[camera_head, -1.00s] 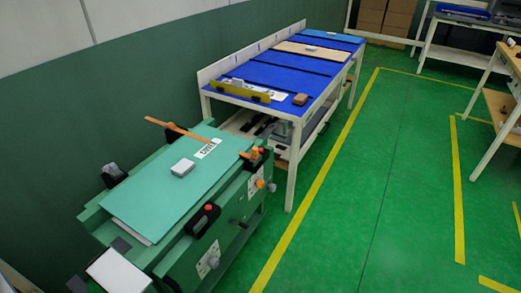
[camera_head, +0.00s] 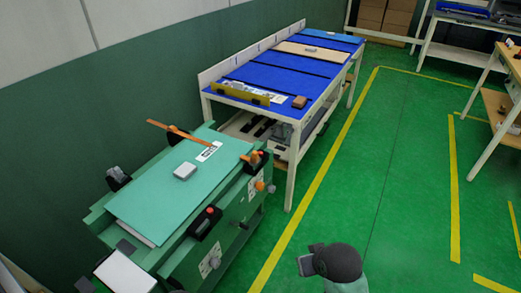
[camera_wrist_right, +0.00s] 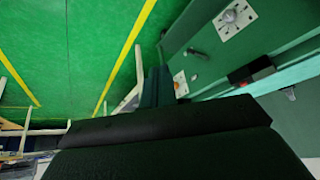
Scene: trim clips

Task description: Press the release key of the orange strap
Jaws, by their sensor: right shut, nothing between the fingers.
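The orange strap (camera_head: 176,131) lies over the far end of the green bench's panel, its far end sticking out past the back edge. A short orange piece (camera_head: 245,157) shows at the front edge, beside a black clip with an orange part (camera_head: 254,160). Another black clip with a red button (camera_head: 208,211) sits nearer on the same front edge. I cannot make out which part is the release key. My right arm's dark end (camera_head: 335,262) is low over the floor, right of the bench. My right gripper (camera_wrist_right: 156,72) is shut and empty, apart from the bench. My left gripper is out of view.
The green panel (camera_head: 150,208) holds a small grey block (camera_head: 185,171) and a white label (camera_head: 208,151). A blue-topped table (camera_head: 250,75) stands just beyond the bench. The green floor (camera_head: 400,190) to the right is open, with yellow lines.

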